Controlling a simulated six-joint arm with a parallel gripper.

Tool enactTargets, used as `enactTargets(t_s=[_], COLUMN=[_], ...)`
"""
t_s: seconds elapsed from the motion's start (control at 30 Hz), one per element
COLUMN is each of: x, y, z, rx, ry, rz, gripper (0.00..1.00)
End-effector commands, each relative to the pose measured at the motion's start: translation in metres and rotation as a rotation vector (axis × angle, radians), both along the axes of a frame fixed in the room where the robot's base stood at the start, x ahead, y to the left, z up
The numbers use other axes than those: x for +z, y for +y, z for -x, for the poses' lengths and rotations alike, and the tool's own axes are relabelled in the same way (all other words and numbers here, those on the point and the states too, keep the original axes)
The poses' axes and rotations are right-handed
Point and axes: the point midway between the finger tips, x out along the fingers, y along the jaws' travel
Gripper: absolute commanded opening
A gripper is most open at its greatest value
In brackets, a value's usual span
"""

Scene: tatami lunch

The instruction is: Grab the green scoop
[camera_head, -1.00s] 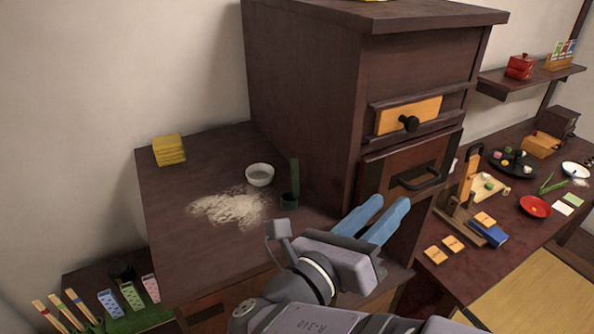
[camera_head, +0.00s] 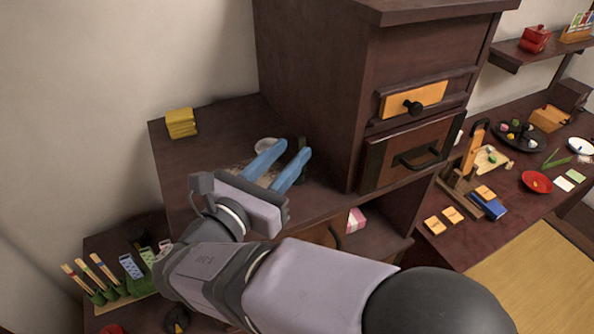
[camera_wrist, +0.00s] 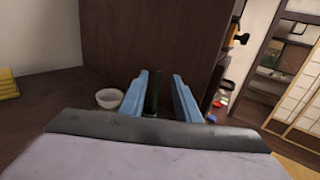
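The green scoop (camera_wrist: 151,92) stands with its dark green handle upright on the dark wooden counter. In the wrist view the handle shows between the two blue fingers of my gripper (camera_wrist: 160,88), nearer the left finger. The fingers are apart, with a gap visible to the right of the handle. In the head view my gripper (camera_head: 284,163) is open over the counter and covers most of the scoop. I cannot tell whether a finger touches it.
A white bowl (camera_wrist: 109,98) stands just left of the left finger; it is partly hidden in the head view (camera_head: 266,144). A tall dark cabinet (camera_head: 320,95) rises close behind and to the right.

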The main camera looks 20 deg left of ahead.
Motion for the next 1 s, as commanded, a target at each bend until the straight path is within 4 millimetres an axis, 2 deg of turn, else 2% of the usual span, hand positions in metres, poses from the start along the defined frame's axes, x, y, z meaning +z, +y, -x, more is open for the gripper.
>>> enactTargets(t_s=[0.27, 0.7, 0.97, 1.0], x=[0.001, -0.001, -0.002, -0.002], y=[-0.002, -0.01, -0.01, -0.01], z=[-0.009, -0.054, -0.057, -0.057], rx=[-0.002, -0.002, -0.001, -0.001], ry=[0.0, 0.001, 0.0, 0.0], rz=[0.002, 0.003, 0.001, 0.001], gripper=[0.3, 0.3, 0.3, 0.27])
